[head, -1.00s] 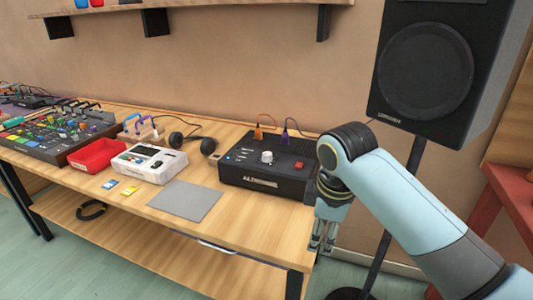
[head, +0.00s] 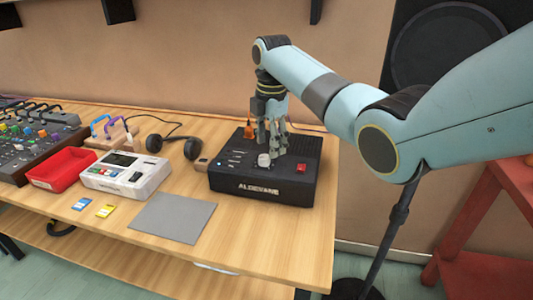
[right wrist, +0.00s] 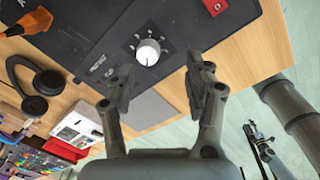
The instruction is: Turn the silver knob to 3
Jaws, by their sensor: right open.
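The silver knob (head: 264,160) stands on top of the black box (head: 262,188), between its sliders and a red button. My right gripper (head: 271,145) points down over the box, its fingertips close to the knob in the head view. In the right wrist view the knob (right wrist: 148,52) shows a pale round top with scale marks around it. The open fingers of the right gripper (right wrist: 156,75) are apart, and the knob appears beyond the tips, between their lines. No contact shows. The knob's setting and scale numbers are too small to read. My left gripper is not in view.
The red button (head: 301,168) is right of the knob. Headphones (head: 178,146), a white device (head: 126,173), a red tray (head: 60,169) and a grey mat (head: 173,217) lie to the left. A speaker stands behind right.

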